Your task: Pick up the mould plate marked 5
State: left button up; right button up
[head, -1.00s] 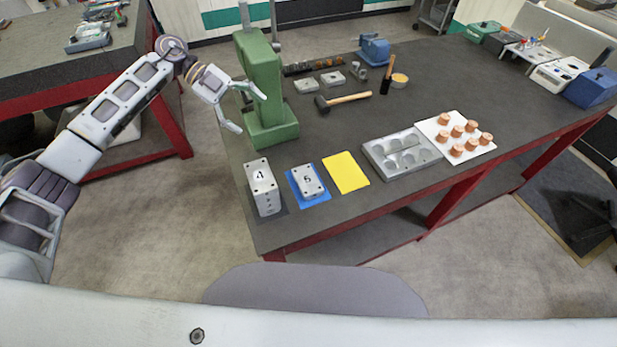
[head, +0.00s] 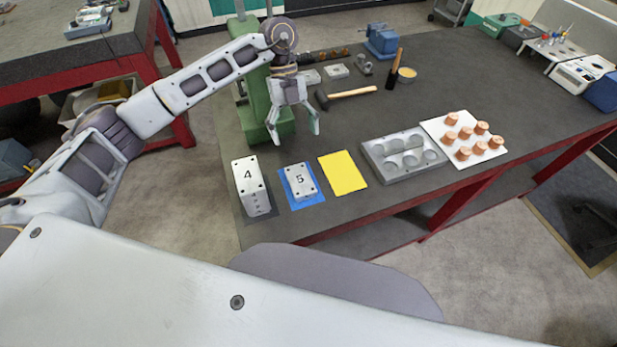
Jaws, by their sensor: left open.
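The mould plate marked 5 (head: 300,183) is a small light-grey block lying on a blue mat (head: 314,201) near the front edge of the table. To its left stands a taller block marked 4 (head: 249,178) on a dark mat. My left gripper (head: 294,138) is open and empty. Its fingers point down, above and behind the plate marked 5 as seen in the head view, apart from it. My right gripper is not in the head view.
A yellow mat (head: 342,173) lies empty right of the plate. Further right are a grey tray with round hollows (head: 404,155) and a white board (head: 493,152) with several copper pieces. A green press (head: 258,100) stands behind my gripper. A hammer (head: 350,93) lies further back.

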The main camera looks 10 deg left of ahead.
pick_arm(q)
jog(key=b, duration=0.3)
send_near(301, 177)
jog(key=shift+w+d, duration=0.1)
jog(key=shift+d, duration=0.05)
jog(key=shift+b+x, duration=0.75)
jog(key=shift+x, duration=0.9)
jog(key=shift+f, duration=0.35)
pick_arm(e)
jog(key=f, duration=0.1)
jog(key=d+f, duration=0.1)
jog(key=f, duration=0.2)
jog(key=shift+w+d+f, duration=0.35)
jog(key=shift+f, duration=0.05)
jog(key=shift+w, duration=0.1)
pick_arm(q)
jog(key=shift+s+f, duration=0.1)
jog(key=shift+s, duration=0.15)
